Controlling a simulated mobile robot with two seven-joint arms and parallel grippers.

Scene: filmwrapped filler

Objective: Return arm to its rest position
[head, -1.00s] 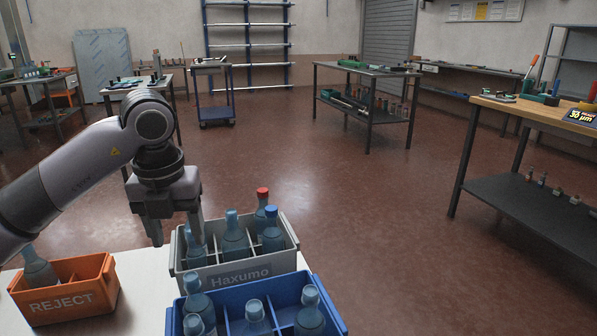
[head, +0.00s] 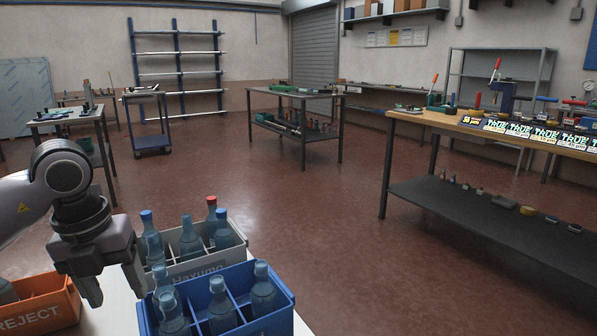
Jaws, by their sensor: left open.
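My left gripper (head: 115,284) is in the lower left of the head view, pointing down with its fingers apart and nothing between them. In the picture it lies between the orange REJECT crate (head: 45,312) on the left and the grey Haxumo crate (head: 200,262) on the right. The grey crate holds several bottles, among them a red-capped bottle (head: 211,222) and a blue-capped bottle (head: 223,234). My left arm link (head: 25,200) enters from the left edge. My right gripper is out of view.
A blue divided crate (head: 268,315) with several bottles stands in front of the grey one on the white table (head: 115,318). A wooden workbench (head: 455,122) with tools stands at the right. The floor between is clear.

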